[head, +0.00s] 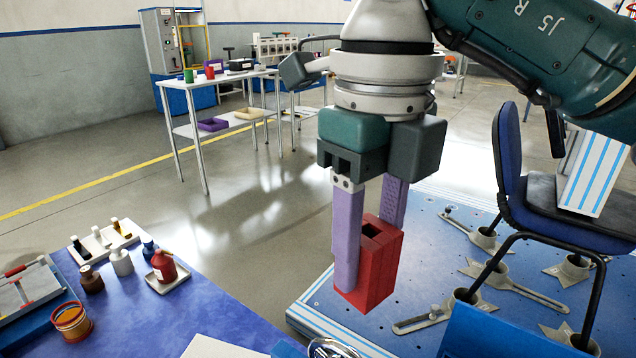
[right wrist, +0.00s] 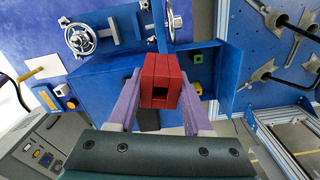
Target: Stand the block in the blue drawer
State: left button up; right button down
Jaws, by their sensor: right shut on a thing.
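My right gripper (head: 368,255) is shut on a red block (head: 378,274), one purple finger on each side. The block is upright, with a square dark hole in its top, and hangs in the air in front of the blue perforated platform. In the right wrist view the red block (right wrist: 161,80) sits between the fingertips of my right gripper (right wrist: 160,88). Beyond it is a blue compartment (right wrist: 207,66) holding a green piece (right wrist: 197,88) and a yellow piece (right wrist: 197,58); I cannot tell for certain whether it is the blue drawer. My left gripper is out of view.
A blue chair (head: 510,165) stands on the platform (head: 330,295) at right, among metal clamps. A metal handwheel (right wrist: 80,38) shows in the right wrist view.

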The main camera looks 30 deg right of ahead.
jog(key=s+d+f+m+b, duration=0.3)
jog(key=d+f+m+b, duration=0.2)
jog(key=f+m, duration=0.55)
jog(key=s+d+f+m+b, duration=0.4)
jog(key=s+d+f+m, duration=0.3)
jog(key=m, duration=0.4)
jog(key=s+d+f+m+b, duration=0.55)
jog(key=d+m, duration=0.35)
jog(key=m, duration=0.3)
jog(key=f+b, duration=0.3)
jog(key=f, duration=0.3)
jog(key=f+b, duration=0.3)
jog(key=f, duration=0.4)
jog(key=f+b, duration=0.4)
jog(key=f, duration=0.2)
jog(key=shift+s+d+f, duration=0.25)
jog(key=shift+s+f, duration=0.05)
jog(key=shift+f, duration=0.1)
jog(key=shift+r, duration=0.1)
jog(key=shift+c, duration=1.6)
grip_release()
